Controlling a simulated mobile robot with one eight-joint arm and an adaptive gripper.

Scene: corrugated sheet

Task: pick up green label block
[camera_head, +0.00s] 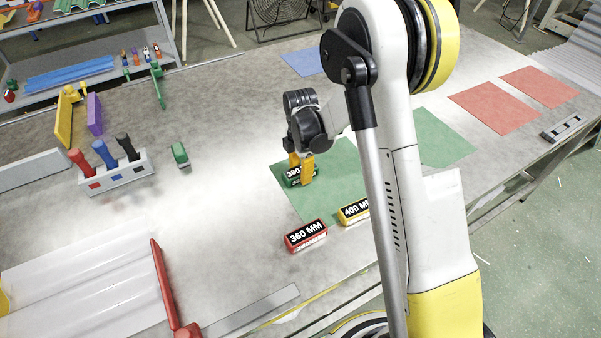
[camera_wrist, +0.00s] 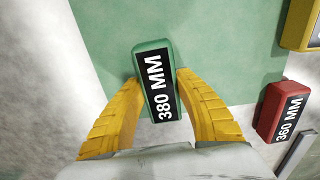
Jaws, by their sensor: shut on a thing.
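The green label block (camera_wrist: 150,54) has a black face reading "380 MM" and sits between the yellow fingers of my gripper (camera_wrist: 158,92) in the wrist view. The fingers are shut on its sides. In the head view my gripper (camera_head: 301,170) points down over the left edge of a green mat (camera_head: 340,160), with the green label block (camera_head: 293,181) partly hidden by the fingers. I cannot tell whether the block touches the mat.
A red "360 MM" block (camera_head: 306,236) and a yellow "400 MM" block (camera_head: 354,212) lie close by, nearer the table's front edge. A holder with coloured handles (camera_head: 115,175) and a small green object (camera_head: 180,154) stand to the left. The table between is clear.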

